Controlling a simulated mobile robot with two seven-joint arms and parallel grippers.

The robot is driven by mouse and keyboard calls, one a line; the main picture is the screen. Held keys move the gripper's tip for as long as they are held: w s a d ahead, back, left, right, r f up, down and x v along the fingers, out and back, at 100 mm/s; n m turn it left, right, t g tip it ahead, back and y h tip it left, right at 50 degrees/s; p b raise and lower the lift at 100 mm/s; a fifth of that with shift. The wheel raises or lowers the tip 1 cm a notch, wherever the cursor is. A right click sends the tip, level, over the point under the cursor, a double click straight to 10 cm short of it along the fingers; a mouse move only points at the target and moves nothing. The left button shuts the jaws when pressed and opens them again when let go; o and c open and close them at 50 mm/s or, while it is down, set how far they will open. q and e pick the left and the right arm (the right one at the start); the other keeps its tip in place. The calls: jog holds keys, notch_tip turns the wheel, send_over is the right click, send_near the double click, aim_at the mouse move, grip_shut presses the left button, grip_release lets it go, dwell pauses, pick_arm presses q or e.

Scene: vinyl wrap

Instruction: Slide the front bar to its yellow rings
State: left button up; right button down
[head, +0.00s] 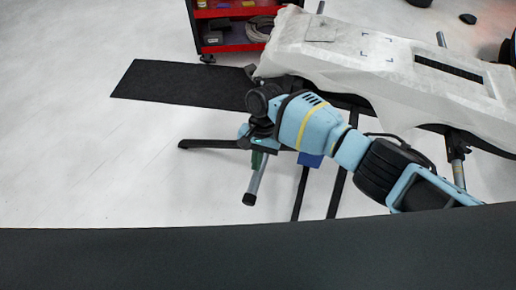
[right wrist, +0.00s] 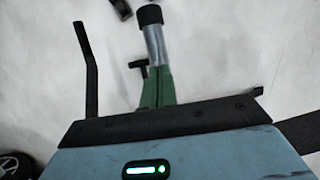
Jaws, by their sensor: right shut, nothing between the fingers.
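The front bar (head: 254,183) is a short silver tube with a black end cap, sticking out toward me below my right gripper in the head view. In the right wrist view the bar (right wrist: 155,44) extends beyond the green fingers, its black cap at the top. My right gripper (head: 259,160) is shut and empty, its fingers close against the bar in the picture; I cannot tell whether they touch it. My gripper and forearm hide the bar's inner part. No yellow rings show clearly on this bar. My left gripper is not in view.
A white-covered panel (head: 345,62) lies on a dark stand at the upper right. A metal post (head: 458,172) with a faint yellow band stands at the right. A black mat (head: 180,84) lies on the floor near a red cart (head: 228,47). The floor at left is clear.

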aim_at(250, 191)
jog(key=x, duration=0.3)
jog(key=shift+s+f, duration=0.1)
jog(key=shift+f, duration=0.1)
jog(key=shift+s+a+r+p, duration=0.2)
jog(key=shift+s+r+p, duration=0.1)
jog(key=shift+s, duration=0.25)
jog(key=shift+s+a+r+p, duration=0.2)
jog(key=shift+s+p, duration=0.05)
jog(key=shift+s, duration=0.25)
jog(key=shift+s+a+f, duration=0.2)
jog(key=shift+s+a, duration=0.05)
jog(key=shift+s, duration=0.45)
